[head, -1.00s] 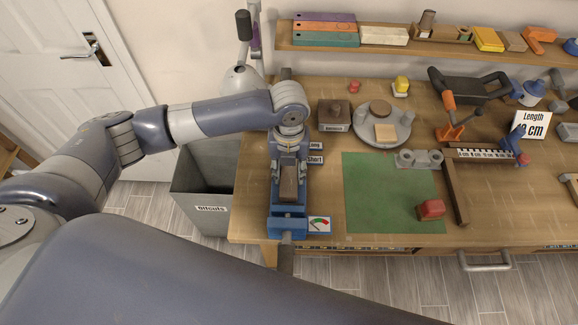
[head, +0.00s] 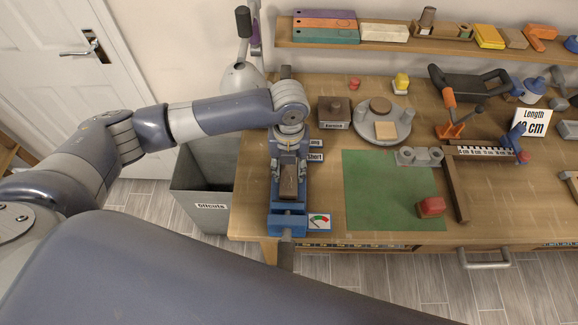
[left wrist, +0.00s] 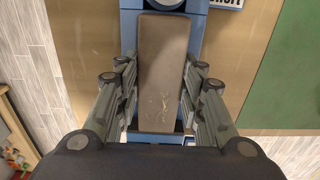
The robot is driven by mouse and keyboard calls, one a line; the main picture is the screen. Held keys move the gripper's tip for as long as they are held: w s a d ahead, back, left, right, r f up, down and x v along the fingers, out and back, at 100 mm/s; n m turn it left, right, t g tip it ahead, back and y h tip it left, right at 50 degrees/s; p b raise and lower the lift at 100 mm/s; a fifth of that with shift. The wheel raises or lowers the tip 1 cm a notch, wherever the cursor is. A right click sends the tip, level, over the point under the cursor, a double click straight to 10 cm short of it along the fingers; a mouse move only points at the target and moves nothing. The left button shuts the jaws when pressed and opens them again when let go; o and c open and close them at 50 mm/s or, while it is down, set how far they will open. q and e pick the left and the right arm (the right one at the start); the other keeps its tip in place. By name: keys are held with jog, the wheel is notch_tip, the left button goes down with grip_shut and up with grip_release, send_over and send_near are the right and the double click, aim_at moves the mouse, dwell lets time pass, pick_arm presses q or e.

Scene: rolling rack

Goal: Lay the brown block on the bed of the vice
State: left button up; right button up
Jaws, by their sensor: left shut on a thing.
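The brown block (head: 288,188) lies lengthwise over the bed of the blue vice (head: 289,222) at the left front of the bench. My left gripper (head: 289,172) points down over the vice and is shut on the block. In the left wrist view the block (left wrist: 162,75) sits between the two fingers, with blue vice parts (left wrist: 197,20) showing around it. Whether the block's underside touches the bed is hidden. My right gripper is not in either view.
A grey offcuts bin (head: 205,190) stands left of the bench. A round grey tray (head: 383,125) and a brown box (head: 334,112) stand behind. A gauge card (head: 319,222) is beside the vice.

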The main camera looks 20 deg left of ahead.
pick_arm(q)
jog(key=shift+f, duration=0.4)
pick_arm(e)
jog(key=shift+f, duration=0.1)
pick_arm(q)
jog(key=o, duration=1.2)
jog(key=shift+c, duration=0.2)
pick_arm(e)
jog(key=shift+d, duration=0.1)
pick_arm(q)
notch_tip(320, 180, up, 12)
